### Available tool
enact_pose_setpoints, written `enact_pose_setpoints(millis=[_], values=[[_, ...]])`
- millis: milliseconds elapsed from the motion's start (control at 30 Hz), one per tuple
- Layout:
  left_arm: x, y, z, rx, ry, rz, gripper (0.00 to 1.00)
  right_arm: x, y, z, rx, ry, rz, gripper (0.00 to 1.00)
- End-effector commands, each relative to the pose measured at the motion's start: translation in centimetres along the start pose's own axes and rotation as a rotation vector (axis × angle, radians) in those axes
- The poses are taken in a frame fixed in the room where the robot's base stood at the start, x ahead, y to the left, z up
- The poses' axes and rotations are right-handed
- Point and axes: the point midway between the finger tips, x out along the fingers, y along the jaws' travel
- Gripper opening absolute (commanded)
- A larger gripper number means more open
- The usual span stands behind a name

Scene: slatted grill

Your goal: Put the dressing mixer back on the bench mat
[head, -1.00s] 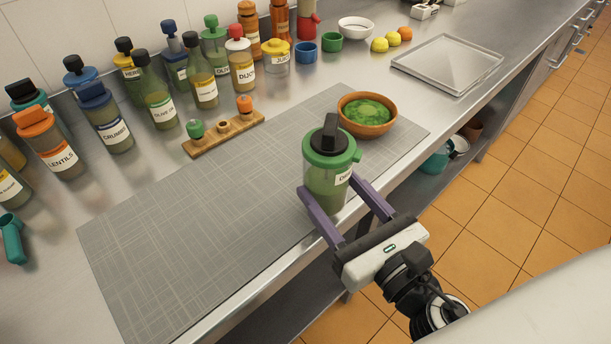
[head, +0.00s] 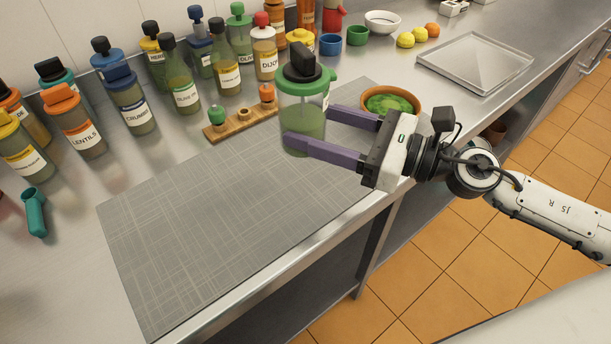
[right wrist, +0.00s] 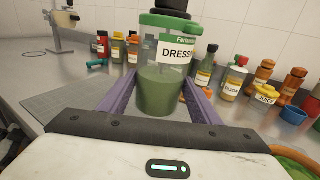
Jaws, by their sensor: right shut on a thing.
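The dressing mixer (head: 302,112) is a clear jar with a green lid, a black cap and green dressing inside. My right gripper (head: 313,128) is shut on its body, one purple finger on each side. The mixer is upright and appears raised above the grey bench mat (head: 220,225). In the right wrist view the mixer (right wrist: 160,92) stands between the fingers, its label facing the camera. The mat (right wrist: 70,98) shows behind it at the left. My left gripper is not in view.
A wooden bowl of greens (head: 392,101) sits behind my right gripper. A wooden rack (head: 240,122) with small shakers is at the mat's back edge. Several bottles line the wall, and a teal scoop (head: 34,212) lies at the left. The mat's near left part is clear.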

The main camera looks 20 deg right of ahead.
Motion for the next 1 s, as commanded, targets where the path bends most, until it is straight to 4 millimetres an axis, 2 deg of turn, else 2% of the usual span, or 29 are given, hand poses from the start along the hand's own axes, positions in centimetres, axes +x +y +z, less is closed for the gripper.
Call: enact_pose_setpoints(millis=[33,133,400,567,800,1000], values=[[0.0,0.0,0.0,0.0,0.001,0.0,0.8,0.0,-0.4,0.6,-0.003,-0.006,0.01,0.17],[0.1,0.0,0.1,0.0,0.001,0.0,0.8,0.0,-0.7,0.7,-0.002,-0.004,0.03,0.17],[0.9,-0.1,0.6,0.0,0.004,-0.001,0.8,0.0,-0.8,-3.8,0.004,-0.004,0.036,0.17],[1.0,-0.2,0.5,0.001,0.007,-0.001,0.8,0.0,-0.8,-5.2,-0.001,-0.004,0.037,0.17],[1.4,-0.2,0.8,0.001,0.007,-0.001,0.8,0.1,-0.8,-8.3,0.002,-0.004,0.035,0.17],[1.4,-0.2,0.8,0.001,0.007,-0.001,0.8,0.1,-0.8,-8.9,-0.003,-0.004,0.037,0.17]])
